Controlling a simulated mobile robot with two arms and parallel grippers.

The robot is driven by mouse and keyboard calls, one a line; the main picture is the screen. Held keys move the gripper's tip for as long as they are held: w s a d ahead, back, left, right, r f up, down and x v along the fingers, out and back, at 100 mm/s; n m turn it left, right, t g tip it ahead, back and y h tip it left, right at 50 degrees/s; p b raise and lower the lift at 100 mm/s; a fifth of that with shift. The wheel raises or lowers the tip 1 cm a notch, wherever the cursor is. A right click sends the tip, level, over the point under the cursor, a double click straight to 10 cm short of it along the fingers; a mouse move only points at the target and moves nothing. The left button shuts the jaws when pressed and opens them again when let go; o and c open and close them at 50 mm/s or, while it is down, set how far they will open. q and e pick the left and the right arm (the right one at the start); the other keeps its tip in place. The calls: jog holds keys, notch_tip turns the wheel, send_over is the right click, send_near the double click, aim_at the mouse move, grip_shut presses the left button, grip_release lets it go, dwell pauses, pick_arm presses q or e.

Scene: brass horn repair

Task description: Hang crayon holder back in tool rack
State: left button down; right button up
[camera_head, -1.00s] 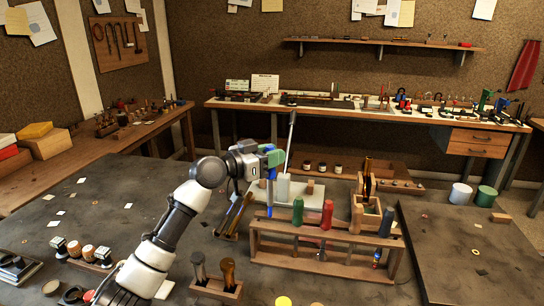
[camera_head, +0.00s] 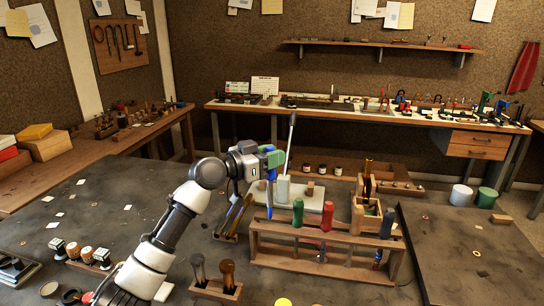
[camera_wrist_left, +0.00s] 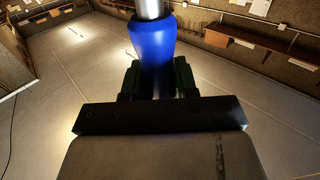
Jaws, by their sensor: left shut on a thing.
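My left gripper (camera_head: 274,158) is above the left end of the wooden tool rack (camera_head: 320,243). It is shut on the crayon holder (camera_wrist_left: 153,42), which shows in the left wrist view as a blue handle with a bright metal part above it. In the head view a narrow blue part of the crayon holder (camera_head: 269,198) shows below the gripper, upright, in front of the rack's left end. I cannot tell whether it touches the rack. My right gripper is not in view.
A pale tray (camera_head: 313,196) with a tall thin rod (camera_head: 291,135) stands behind the rack. A small block with two tools (camera_head: 217,290) stands front left. The dark table (camera_head: 130,195) is mostly clear on the left.

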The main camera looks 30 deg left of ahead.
aim_at(272, 171)
pick_arm(q)
jog(key=shift+f+b, duration=1.95)
jog(key=shift+f, duration=0.1)
jog(key=shift+b, duration=0.35)
dwell(0.6)
jog(key=shift+f, duration=0.1)
